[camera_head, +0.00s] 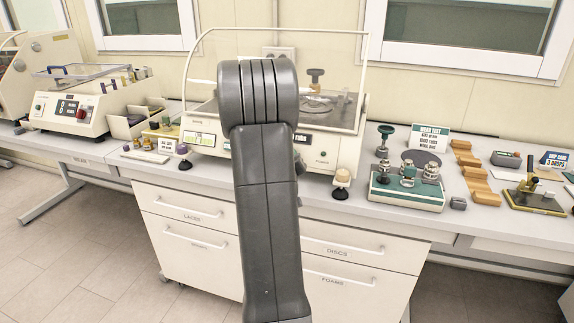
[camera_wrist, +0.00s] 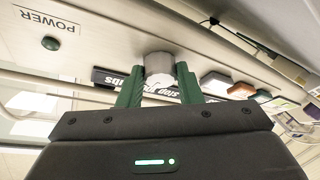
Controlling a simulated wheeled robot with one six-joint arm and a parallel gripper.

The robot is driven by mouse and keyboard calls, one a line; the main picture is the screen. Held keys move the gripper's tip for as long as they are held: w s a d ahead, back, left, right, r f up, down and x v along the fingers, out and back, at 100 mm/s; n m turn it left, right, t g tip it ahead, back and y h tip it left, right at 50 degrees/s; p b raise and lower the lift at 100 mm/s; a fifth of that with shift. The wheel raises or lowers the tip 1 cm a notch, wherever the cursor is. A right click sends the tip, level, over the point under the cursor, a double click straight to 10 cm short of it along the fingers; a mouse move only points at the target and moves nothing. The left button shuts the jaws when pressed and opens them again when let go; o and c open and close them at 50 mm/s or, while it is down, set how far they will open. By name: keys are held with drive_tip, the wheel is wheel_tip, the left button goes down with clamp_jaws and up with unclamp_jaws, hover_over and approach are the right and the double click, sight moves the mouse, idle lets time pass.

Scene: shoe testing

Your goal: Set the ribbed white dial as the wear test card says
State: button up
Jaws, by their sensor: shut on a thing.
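The ribbed white dial (camera_wrist: 159,64) sits on the pale front panel of the wear tester in the wrist view. My gripper (camera_wrist: 159,76) has its two green fingers on either side of the dial, shut on it. In the head view my grey arm hides the dial and the gripper. The tester (camera_head: 349,149) shows on both sides of the arm. The wear test card (camera_head: 429,138) stands to its right; its lines seem to name grams, rubs and a wool pad, but the numbers are too small to read surely. A dark strip with "rubs" lettering (camera_wrist: 110,78) is partly covered by the fingers.
A green button (camera_wrist: 50,43) marked POWER is on the same panel.

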drive_tip(key=shift+n+y, duration=0.3)
drive_tip(key=shift+n, duration=0.3)
drive_tip(key=shift+b, duration=0.3)
drive_tip(key=o, duration=1)
drive_tip(key=s, duration=0.4)
drive_tip(key=s+b, duration=0.1)
drive_tip(key=s, duration=0.4)
drive_tip(key=s+r+b, duration=0.1)
drive_tip(key=s, duration=0.3)
drive_tip(key=shift+s+a+r, duration=0.1)
drive_tip(key=shift+s+a, duration=0.1)
drive_tip(key=shift+s, duration=0.2)
drive_tip(key=shift+w, duration=0.1)
